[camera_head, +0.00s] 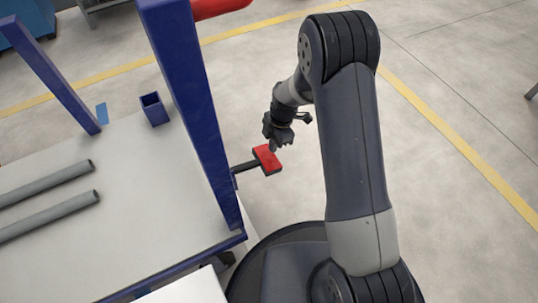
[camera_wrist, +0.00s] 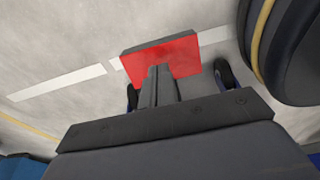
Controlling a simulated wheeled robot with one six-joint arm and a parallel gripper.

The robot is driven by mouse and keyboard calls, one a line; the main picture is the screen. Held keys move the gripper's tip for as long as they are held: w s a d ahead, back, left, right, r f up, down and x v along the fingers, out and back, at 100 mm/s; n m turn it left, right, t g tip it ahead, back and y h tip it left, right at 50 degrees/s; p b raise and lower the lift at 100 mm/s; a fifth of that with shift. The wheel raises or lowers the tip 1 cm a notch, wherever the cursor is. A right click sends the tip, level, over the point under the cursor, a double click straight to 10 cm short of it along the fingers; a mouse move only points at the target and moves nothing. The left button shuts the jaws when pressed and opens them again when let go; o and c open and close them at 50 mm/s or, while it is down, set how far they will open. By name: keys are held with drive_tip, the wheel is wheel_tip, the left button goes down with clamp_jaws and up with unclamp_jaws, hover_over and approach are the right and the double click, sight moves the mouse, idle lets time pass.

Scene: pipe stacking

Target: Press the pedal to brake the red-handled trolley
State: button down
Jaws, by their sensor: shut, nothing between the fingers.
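The red pedal (camera_head: 267,158) sticks out on a dark arm from the right side of the blue-framed trolley (camera_head: 190,95). In the wrist view the red pedal (camera_wrist: 182,58) lies straight ahead of the fingers. The red handle (camera_head: 218,8) is partly in view at the top of the head view.
Two grey pipes (camera_head: 50,215) lie on the trolley's pale deck (camera_head: 135,235) at left. A small blue open socket (camera_head: 154,110) and blue posts rise from it. A yellow line (camera_head: 450,135) crosses the grey floor. The floor right of the pedal is clear apart from my arm.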

sight(274, 155)
drive_tip(key=f+b, duration=0.1)
drive_tip(key=f, duration=0.2)
drive_tip(key=shift+w+d+f+b, duration=0.2)
drive_tip(key=shift+f+b, duration=0.05)
drive_tip(key=shift+b, duration=0.15)
drive_tip(key=shift+f, duration=0.25)
